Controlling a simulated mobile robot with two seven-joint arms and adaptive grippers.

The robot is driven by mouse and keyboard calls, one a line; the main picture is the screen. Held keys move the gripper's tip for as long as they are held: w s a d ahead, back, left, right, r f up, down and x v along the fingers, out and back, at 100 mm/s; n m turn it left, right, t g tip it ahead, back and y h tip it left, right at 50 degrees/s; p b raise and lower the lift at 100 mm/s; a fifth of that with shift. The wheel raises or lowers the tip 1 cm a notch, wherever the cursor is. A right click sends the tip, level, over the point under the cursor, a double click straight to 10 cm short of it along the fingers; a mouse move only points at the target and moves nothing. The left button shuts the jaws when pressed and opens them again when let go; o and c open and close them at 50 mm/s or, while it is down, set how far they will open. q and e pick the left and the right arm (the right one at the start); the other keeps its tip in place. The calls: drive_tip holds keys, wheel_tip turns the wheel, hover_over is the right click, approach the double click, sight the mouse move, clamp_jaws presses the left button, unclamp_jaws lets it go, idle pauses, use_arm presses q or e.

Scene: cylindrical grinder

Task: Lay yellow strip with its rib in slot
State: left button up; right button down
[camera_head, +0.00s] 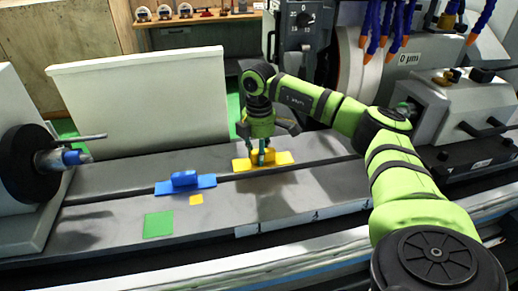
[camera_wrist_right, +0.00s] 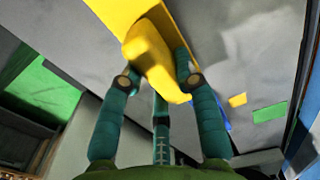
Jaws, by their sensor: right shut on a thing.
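The yellow strip (camera_head: 283,158) has a raised block on top and lies along the dark slot (camera_head: 328,163) of the grey machine table in the head view. Its underside is hidden, so I cannot tell whether the rib is in the slot. My right gripper (camera_head: 262,155) points down from above and is shut on the raised yellow block. In the right wrist view, the fingers (camera_wrist_right: 158,78) stand on both sides of the block, and the yellow strip (camera_wrist_right: 118,18) runs beyond it. My left gripper is not in view.
A small yellow square (camera_head: 196,199) and a green square (camera_head: 158,225) lie in front. A spindle (camera_head: 50,160) stands left and a grinding wheel (camera_head: 360,72) stands behind right.

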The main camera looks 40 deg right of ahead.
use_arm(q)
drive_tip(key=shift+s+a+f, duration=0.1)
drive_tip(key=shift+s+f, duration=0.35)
use_arm(e)
drive_tip(key=shift+f, duration=0.7)
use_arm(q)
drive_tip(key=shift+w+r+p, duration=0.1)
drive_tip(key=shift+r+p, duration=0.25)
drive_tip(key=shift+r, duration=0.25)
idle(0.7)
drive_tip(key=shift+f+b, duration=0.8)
use_arm(e)
drive_tip(key=shift+f, duration=1.3)
drive_tip(key=c, duration=0.8)
unclamp_jaws()
drive_tip(key=shift+c, duration=0.2)
drive_tip(key=shift+r, duration=0.1)
wheel_tip(320, 180, up, 12)
